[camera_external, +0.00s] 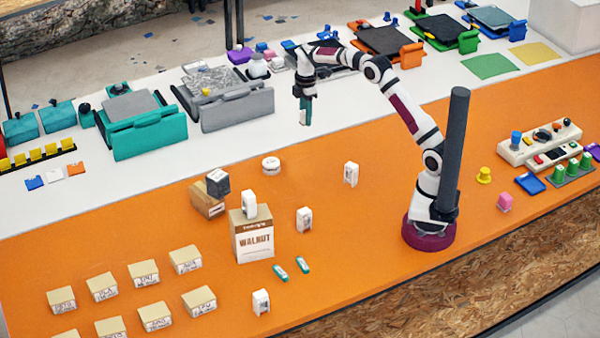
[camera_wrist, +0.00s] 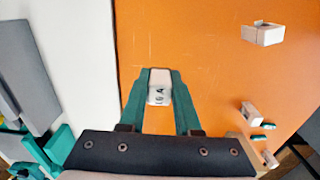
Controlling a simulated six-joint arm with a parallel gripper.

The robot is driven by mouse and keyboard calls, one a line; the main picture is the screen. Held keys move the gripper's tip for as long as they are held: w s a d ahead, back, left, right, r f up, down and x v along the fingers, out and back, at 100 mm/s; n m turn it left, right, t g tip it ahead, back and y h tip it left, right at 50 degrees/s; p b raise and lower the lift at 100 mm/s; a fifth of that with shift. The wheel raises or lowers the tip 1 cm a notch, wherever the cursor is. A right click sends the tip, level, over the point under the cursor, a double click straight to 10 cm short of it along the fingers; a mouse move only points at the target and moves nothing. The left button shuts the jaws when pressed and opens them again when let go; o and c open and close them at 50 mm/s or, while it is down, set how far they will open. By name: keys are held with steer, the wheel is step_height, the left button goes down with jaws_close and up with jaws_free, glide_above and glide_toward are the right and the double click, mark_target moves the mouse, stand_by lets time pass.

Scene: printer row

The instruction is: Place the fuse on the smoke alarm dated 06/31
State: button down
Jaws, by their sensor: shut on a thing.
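My gripper (camera_external: 305,112) is raised above the far part of the table, near the edge between orange and white. In the wrist view its teal fingers (camera_wrist: 160,88) are shut on a small white block with dark marks, which I take for the fuse (camera_wrist: 159,95). Several white upright units with dark fronts, possibly the smoke alarms, stand on the orange surface: one far right (camera_external: 351,174), one in the middle (camera_external: 304,219), one near the front (camera_external: 261,302). Another white block (camera_external: 249,204) is at the walnut bag's top. Their dates are not readable.
A walnut bag (camera_external: 254,243), a brown box (camera_external: 207,200) with a dark cube and a round white disc (camera_external: 271,163) stand nearby. Two teal pieces (camera_external: 280,271) lie in front. Several labelled tan boxes (camera_external: 144,272) stand front left. Printers (camera_external: 222,98) line the white strip.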

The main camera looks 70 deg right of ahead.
glide_above(272, 160)
steer(key=f, duration=0.6)
steer(key=shift+s+d+f, duration=0.15)
steer(key=shift+s+f, duration=0.1)
steer(key=shift+f, duration=0.1)
steer(key=shift+w+a+f, duration=0.1)
steer(key=shift+f, duration=0.95)
steer(key=shift+w+a+f, duration=0.1)
steer(key=shift+f, duration=0.95)
steer(key=shift+f, duration=0.1)
steer(key=c, duration=0.6)
jaws_free()
